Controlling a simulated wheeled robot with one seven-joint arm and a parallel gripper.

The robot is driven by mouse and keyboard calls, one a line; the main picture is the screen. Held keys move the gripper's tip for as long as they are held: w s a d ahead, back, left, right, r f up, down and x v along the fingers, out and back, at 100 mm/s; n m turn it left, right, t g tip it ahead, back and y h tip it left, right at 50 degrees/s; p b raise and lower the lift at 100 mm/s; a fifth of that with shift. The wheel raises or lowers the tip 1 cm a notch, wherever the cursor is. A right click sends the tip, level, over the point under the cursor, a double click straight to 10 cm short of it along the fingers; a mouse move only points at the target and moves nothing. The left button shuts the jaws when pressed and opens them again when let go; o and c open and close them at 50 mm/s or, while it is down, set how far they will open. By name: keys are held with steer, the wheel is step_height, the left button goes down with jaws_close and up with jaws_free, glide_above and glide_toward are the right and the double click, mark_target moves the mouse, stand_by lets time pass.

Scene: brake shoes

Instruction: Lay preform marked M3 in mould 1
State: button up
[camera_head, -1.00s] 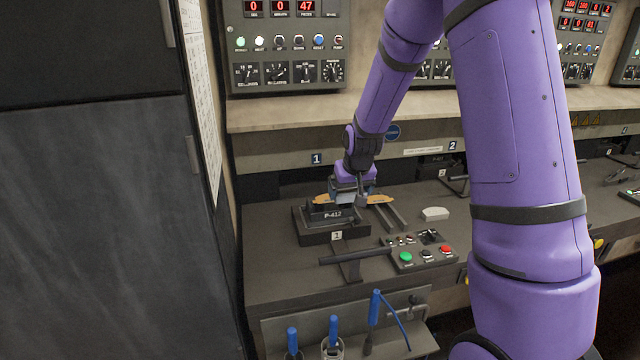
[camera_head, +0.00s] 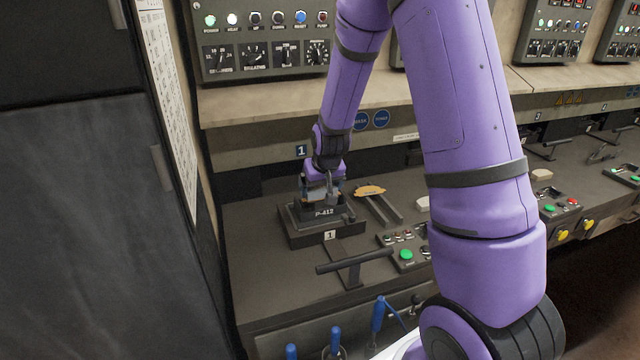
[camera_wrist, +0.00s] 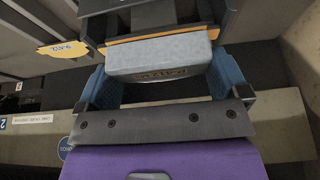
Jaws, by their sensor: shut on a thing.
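My gripper (camera_head: 322,194) points down over mould 1 (camera_head: 300,238), a dark block with a "P-412" plate and a "1" tag. In the wrist view my gripper (camera_wrist: 165,80) has its blue fingers shut on the ends of a pale grey block, the preform (camera_wrist: 160,56). The preform carries a dark upside-down marking that I cannot read surely. An orange-edged plate (camera_wrist: 118,40) shows just beyond the preform, over the dark mould parts. The fingers hide the preform in the head view, so I cannot tell whether it touches the mould.
A yellow plate (camera_head: 370,191) lies on two rails right of the mould; it also shows in the wrist view (camera_wrist: 62,48). A button panel (camera_head: 405,245) and a lever (camera_head: 345,262) stand in front. A pale block (camera_head: 422,204) lies farther right. Blue-handled tools (camera_head: 378,314) hang at the front.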

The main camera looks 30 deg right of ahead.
steer(key=shift+f, duration=0.15)
steer(key=o, duration=0.7)
steer(key=shift+c, duration=0.2)
steer(key=s+a+r+y, duration=0.1)
steer(key=s+a+r, duration=0.2)
steer(key=s+r, duration=0.65)
steer(key=s+a+r, duration=0.2)
steer(key=s+r, duration=0.4)
steer(key=r, duration=0.7)
steer(key=s+a+r+n, duration=0.1)
steer(key=s+r, duration=0.1)
steer(key=s, duration=0.6)
steer(key=s+a+r+n, duration=0.1)
steer(key=s+a+r, duration=0.1)
steer(key=s, duration=0.6)
steer(key=shift+r+t, duration=0.4)
steer(key=shift+r, duration=0.1)
steer(key=shift+a, duration=0.1)
